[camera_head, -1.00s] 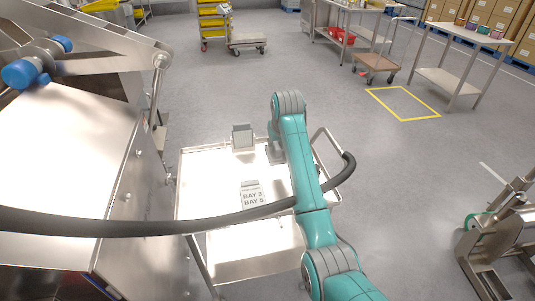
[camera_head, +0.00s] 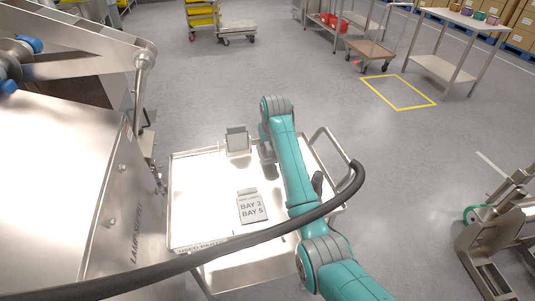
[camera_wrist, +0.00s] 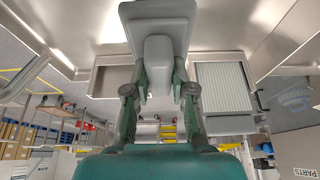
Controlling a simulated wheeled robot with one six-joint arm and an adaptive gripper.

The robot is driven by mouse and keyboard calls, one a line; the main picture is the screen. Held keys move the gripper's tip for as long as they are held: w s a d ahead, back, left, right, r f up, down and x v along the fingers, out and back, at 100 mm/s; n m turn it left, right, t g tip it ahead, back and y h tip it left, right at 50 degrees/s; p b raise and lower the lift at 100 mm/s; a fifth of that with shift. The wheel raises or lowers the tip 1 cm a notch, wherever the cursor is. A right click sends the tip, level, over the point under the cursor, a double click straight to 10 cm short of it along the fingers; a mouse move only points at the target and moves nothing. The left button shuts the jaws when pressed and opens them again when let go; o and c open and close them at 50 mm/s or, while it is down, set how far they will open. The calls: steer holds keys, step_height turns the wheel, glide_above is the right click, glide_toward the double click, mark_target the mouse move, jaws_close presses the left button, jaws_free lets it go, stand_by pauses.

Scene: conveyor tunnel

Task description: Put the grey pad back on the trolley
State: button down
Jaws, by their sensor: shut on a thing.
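My gripper (camera_wrist: 160,80) is shut on a grey pad (camera_wrist: 160,20) in the wrist view. The pad has a wide flat plate and a narrower grip block between the two fingers. In the head view my teal arm reaches over the right part of the steel trolley (camera_head: 182,205), and its end hides the fingers. I cannot make out the pad there, nor whether it touches the trolley top. The trolley has a bright flat top, a lower shelf, a tube handle at right and a partly readable "USED PARTS" label on its near edge.
A steel machine (camera_head: 75,185) stands close at left. A black cable crosses the foreground. Floor is clear around a yellow square (camera_head: 398,92); a metal frame (camera_head: 500,230) stands at right.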

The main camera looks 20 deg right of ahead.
steer(key=shift+f, duration=1.95)
steer(key=shift+f, duration=0.1)
steer(key=c, duration=1)
jaws_free()
steer(key=v, duration=1.2)
